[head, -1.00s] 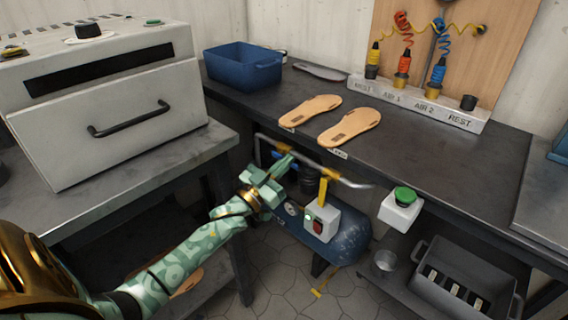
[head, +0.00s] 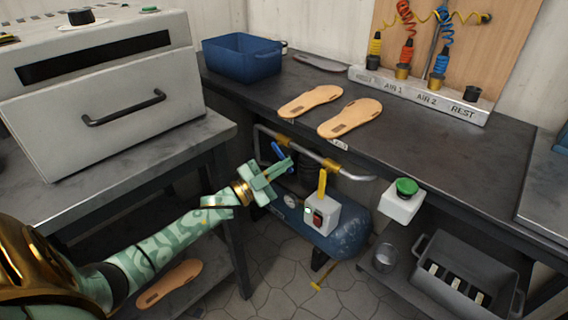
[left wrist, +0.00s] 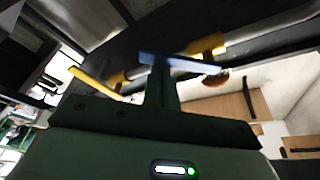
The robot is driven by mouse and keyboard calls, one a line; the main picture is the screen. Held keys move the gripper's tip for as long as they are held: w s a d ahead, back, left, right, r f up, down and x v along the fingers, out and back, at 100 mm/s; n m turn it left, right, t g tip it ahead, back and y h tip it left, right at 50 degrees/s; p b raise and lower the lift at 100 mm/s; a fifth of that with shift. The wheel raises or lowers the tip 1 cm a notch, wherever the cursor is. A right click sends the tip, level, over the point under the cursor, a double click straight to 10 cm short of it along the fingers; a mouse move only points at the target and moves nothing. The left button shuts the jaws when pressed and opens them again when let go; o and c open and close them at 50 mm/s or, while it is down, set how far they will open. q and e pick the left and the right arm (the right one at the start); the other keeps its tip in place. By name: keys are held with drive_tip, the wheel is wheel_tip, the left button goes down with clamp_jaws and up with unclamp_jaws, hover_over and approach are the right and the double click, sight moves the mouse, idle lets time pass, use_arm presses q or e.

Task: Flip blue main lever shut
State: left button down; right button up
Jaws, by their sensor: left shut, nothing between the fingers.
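The blue lever (head: 278,151) sits on the grey pipe under the bench's front edge and slants down to the right, partly hidden by my gripper. My left gripper (head: 287,164) is shut and empty, its fingertips right at the lever's lower end. In the left wrist view the blue lever (left wrist: 185,63) lies across the tips of my shut fingers (left wrist: 160,68); I cannot tell whether they touch. My right gripper is not in view.
The grey pipe (head: 310,154) has yellow fittings. Below it are a blue tank (head: 347,238), a yellow lever (head: 322,183) and a switch box (head: 327,217). A green button box (head: 402,205) hangs at the bench edge. The bench (head: 440,155) holds sandal soles (head: 350,117).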

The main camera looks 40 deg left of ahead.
use_arm(q)
drive_tip(key=shift+a+f+m, duration=0.4)
drive_tip(key=shift+a+f, duration=0.4)
drive_tip(key=shift+f, duration=0.15)
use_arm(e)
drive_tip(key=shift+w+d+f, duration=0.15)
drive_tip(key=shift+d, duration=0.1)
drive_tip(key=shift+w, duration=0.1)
